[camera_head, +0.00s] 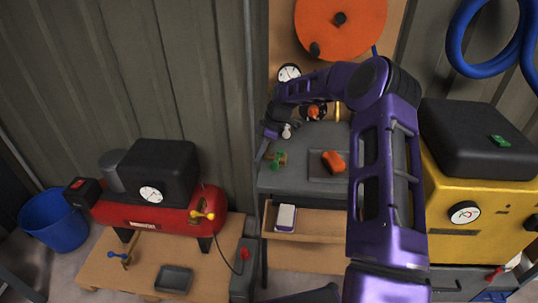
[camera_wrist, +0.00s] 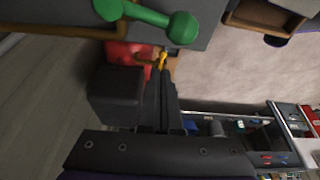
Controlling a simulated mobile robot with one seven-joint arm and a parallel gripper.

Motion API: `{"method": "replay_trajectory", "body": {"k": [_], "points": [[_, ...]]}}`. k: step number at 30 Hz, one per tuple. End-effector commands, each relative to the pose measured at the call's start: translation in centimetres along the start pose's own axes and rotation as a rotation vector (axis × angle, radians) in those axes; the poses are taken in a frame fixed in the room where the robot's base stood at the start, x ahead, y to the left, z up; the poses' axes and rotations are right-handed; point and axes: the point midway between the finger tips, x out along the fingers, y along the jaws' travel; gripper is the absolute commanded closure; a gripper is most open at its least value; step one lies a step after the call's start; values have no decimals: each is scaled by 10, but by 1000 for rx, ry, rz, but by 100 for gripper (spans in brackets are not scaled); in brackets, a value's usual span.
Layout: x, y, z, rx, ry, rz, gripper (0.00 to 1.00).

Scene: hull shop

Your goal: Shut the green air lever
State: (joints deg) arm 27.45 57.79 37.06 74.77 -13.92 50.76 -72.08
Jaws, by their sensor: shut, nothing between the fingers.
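The green air lever (camera_head: 278,159) is on the grey bench top, near its left edge, beside a brass fitting. In the wrist view the green lever (camera_wrist: 160,20) is large at the top edge, with a rounded knob at its right end and a brass pipe (camera_wrist: 60,31) running left from it. My gripper (camera_head: 261,156) hangs at the bench's left edge, just left of the lever. In the wrist view my gripper's dark fingers (camera_wrist: 163,75) are together and empty, below the lever in the picture and apart from it.
A red compressor (camera_head: 160,217) with a yellow lever (camera_head: 203,215) stands at lower left. An orange object (camera_head: 333,161) lies on a dark mat on the bench. An open drawer (camera_head: 330,222) projects below. A yellow machine (camera_head: 450,190) stands right. A blue bucket (camera_head: 54,222) is far left.

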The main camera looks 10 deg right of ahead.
Motion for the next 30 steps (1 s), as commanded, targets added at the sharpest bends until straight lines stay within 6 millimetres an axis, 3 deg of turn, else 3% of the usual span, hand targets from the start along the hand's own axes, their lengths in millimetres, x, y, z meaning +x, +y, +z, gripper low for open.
{"method": "replay_trajectory", "body": {"k": [1,9,15,30], "points": [[-2,-2,-10,-1,-1,2,100],[-67,-2,-6,2,0,4,100],[-93,-4,-6,2,0,3,100],[-99,-3,-8,0,-3,8,100]]}}
